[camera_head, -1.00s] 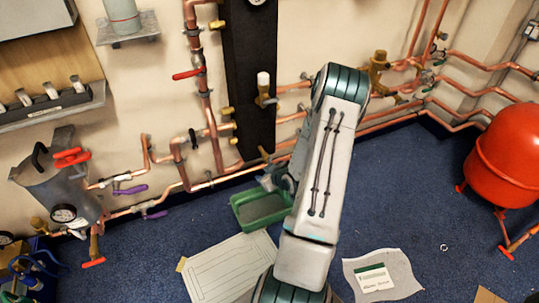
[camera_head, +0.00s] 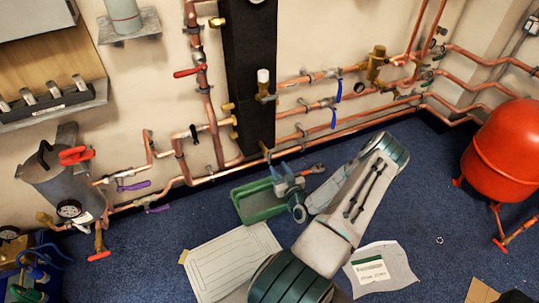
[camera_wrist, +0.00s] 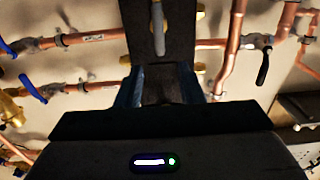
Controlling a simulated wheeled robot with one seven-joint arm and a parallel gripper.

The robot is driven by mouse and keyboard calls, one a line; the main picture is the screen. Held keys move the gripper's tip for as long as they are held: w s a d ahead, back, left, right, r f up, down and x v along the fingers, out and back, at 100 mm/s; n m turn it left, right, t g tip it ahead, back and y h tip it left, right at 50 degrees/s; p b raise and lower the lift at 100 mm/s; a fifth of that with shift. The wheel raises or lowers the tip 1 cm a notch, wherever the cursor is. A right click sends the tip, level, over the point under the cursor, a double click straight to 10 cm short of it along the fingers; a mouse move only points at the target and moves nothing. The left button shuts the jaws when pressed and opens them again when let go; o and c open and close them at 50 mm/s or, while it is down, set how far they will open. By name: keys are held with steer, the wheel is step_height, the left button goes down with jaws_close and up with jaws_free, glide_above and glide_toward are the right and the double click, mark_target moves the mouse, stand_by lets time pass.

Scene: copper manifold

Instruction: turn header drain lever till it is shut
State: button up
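The header (camera_head: 247,80) is a tall black box on the wall in the head view. Its drain (camera_head: 265,151) is a small brass fitting at the foot, its lever hard to make out. In the wrist view the header (camera_wrist: 137,30) fills the top centre, with a slim grey lever (camera_wrist: 158,32) in front of it, apparently the drain lever. My gripper (camera_head: 279,172) is just below and right of the drain in the head view. Its two blue fingers (camera_wrist: 160,88) are apart in the wrist view, with nothing visible gripped. The lever lies beyond the fingertips, apparently untouched.
A green tray (camera_head: 258,212) is on the floor under the header. Copper pipes with blue levers (camera_head: 338,90) run right, and a black lever (camera_head: 194,133) is left. A red vessel (camera_head: 505,155) stands at right. Paper sheets (camera_head: 232,265) lie on the blue floor.

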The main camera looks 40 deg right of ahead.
mark_target(270, 155)
steer(key=b+x, duration=0.1)
steer(key=x, duration=0.8)
steer(key=shift+w+b, duration=0.15)
steer(key=shift+b, duration=0.2)
jaws_close()
